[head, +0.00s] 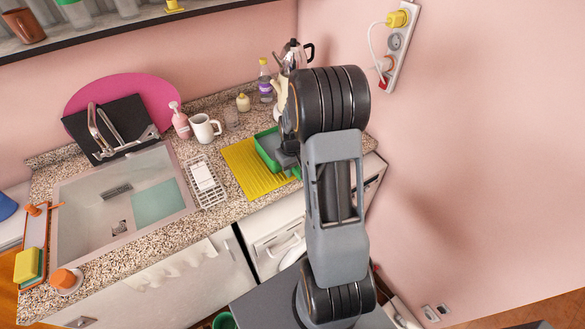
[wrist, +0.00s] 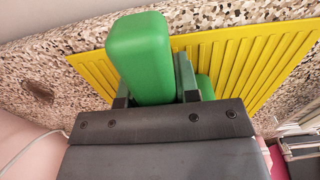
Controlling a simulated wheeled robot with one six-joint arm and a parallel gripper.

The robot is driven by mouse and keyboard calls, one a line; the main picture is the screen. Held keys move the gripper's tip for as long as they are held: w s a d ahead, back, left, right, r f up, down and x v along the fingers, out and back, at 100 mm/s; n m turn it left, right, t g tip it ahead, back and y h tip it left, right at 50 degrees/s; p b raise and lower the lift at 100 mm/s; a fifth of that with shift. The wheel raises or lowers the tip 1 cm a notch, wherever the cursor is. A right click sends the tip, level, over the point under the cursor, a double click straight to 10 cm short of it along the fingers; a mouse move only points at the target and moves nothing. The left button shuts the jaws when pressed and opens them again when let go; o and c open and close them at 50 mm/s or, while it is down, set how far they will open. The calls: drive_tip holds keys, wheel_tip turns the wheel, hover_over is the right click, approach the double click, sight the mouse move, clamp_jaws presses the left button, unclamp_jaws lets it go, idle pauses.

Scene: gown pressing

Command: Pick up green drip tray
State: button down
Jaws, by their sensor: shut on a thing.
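The green drip tray (head: 266,146) is at the right end of the counter, over or beside the back edge of the yellow ribbed mat (head: 248,172). My gripper (head: 285,158) reaches down to it, partly hidden behind my arm. In the wrist view, a rounded green part of the tray (wrist: 139,55) stands between my two fingers (wrist: 153,84). My gripper is shut on it. More green shows behind the right finger. The yellow mat fills the background there (wrist: 250,55). I cannot tell whether the tray touches the mat or the counter.
A wire rack (head: 204,184) lies left of the mat, by the sink (head: 85,205). A white mug (head: 205,128), a pink soap bottle (head: 180,122) and a purple-labelled bottle (head: 265,80) stand behind. The pink wall is close on the right.

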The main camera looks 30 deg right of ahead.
drive_tip(key=shift+f, duration=0.15)
drive_tip(key=c, duration=0.8)
unclamp_jaws()
drive_tip(key=shift+c, duration=0.2)
